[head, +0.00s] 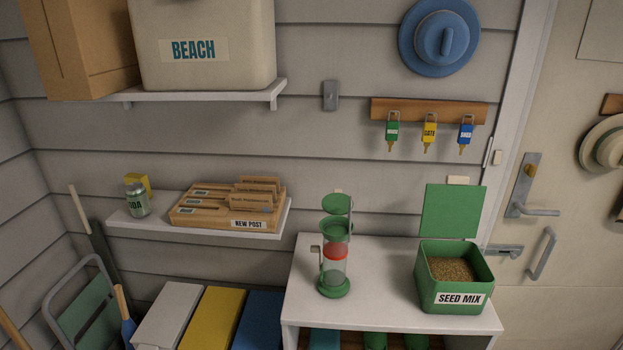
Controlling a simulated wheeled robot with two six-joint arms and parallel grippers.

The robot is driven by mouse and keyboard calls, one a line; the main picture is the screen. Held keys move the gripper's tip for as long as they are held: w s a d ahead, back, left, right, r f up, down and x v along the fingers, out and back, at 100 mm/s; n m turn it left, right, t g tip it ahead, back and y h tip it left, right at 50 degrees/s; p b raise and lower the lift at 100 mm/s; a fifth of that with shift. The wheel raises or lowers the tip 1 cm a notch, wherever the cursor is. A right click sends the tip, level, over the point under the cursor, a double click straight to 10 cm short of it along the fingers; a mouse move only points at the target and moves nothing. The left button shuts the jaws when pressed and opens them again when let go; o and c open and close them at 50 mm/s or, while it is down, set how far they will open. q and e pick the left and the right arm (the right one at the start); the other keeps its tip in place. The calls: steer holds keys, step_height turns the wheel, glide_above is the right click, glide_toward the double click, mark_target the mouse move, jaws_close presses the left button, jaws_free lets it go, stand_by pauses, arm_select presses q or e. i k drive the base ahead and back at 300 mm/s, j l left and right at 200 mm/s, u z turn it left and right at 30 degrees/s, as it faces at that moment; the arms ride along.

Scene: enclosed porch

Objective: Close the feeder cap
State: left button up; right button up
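The feeder (334,262) stands upright on the white cabinet top. It has a green base, a clear tube with a red band, and a green upper rim. Its round green cap (338,204) is raised above the tube's top, tilted up and open. I cannot make out any seed in the tube. Neither of my grippers is in the head view.
A green seed mix box (454,278) with its lid up stands to the right on the cabinet top (390,310). The surface between feeder and box is clear.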

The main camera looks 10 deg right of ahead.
mark_target(336, 204)
steer(key=l+u, duration=0.85)
steer(key=u, duration=0.15)
steer(key=k+l, duration=0.15)
steer(key=l, duration=0.3)
steer(key=k+l+u, duration=0.15)
steer(key=l, duration=0.25)
steer(key=k+l, duration=0.1)
steer(key=l, duration=0.35)
steer(key=k+l+u, duration=0.1)
steer(key=l, duration=0.3)
steer(key=k+l, duration=0.25)
steer(key=l, duration=0.15)
steer(key=k+l+u, duration=0.15)
steer(key=l, duration=0.25)
steer(key=k+l, duration=0.2)
steer(key=l, duration=0.2)
steer(key=k+l+u, duration=0.1)
steer(key=l, duration=0.25)
steer(key=i+j+u, duration=0.1)
steer(key=u, duration=0.3)
steer(key=i+u, duration=0.4)
steer(key=k+z, duration=0.25)
steer(key=k, duration=0.3)
steer(key=i+u, duration=0.25)
steer(key=i, duration=0.25)
